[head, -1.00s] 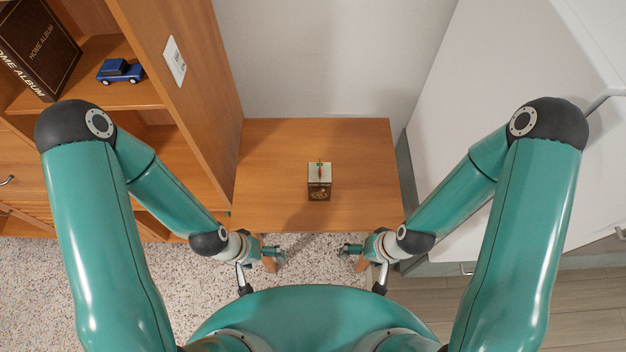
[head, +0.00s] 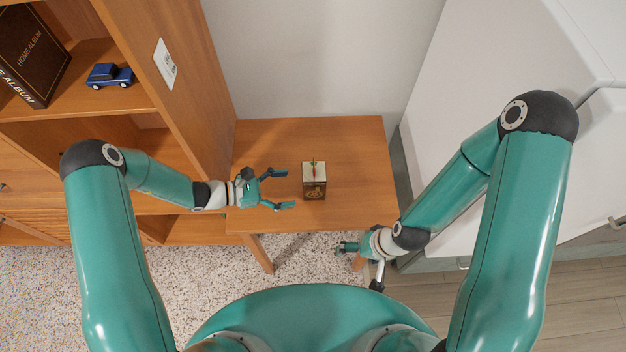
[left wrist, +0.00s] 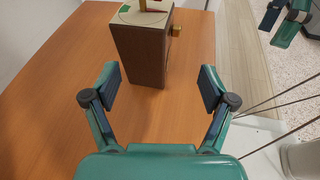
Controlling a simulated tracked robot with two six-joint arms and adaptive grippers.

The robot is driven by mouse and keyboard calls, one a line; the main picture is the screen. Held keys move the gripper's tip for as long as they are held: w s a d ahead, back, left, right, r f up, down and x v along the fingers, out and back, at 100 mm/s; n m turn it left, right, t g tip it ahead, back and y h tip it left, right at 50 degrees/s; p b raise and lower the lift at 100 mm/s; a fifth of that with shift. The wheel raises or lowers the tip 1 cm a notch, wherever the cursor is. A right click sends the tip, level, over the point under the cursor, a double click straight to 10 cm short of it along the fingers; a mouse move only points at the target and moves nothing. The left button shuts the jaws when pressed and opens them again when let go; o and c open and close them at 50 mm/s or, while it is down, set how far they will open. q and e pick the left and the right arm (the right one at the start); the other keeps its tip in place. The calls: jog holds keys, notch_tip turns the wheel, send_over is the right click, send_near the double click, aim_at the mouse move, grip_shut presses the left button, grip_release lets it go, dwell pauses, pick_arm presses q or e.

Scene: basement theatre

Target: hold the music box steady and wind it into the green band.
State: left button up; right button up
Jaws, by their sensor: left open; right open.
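The music box (head: 314,186) is a small dark brown box with a pale top and a gold-coloured mark on its front. It stands upright on the wooden table. A small red and green piece stands up from its top. My left gripper (head: 284,190) is open, just left of the box and apart from it. In the left wrist view the music box (left wrist: 143,52) stands ahead, beyond the open fingers (left wrist: 153,88), with a brass-coloured knob (left wrist: 176,30) on its right side. My right gripper (head: 342,248) is open and empty, below the table's front edge.
The wooden table (head: 360,160) is otherwise clear. A wooden shelf unit on the left holds a blue toy car (head: 110,75) and a brown album (head: 30,50). A white cabinet (head: 470,80) stands on the right.

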aim_at(310, 187)
pick_arm(q)
jog(key=a+f, duration=0.1)
jog(key=w+a+f+n+t, duration=0.1)
jog(key=shift+f, duration=0.35)
jog(key=shift+s+f+n, duration=0.15)
jog(key=shift+f+n, duration=0.15)
jog(key=shift+f, duration=0.05)
jog(key=shift+x, duration=4.8)
jog(key=c, duration=0.7)
jog(key=o, duration=0.9)
jog(key=shift+c, duration=0.3)
jog(key=c, duration=1.4)
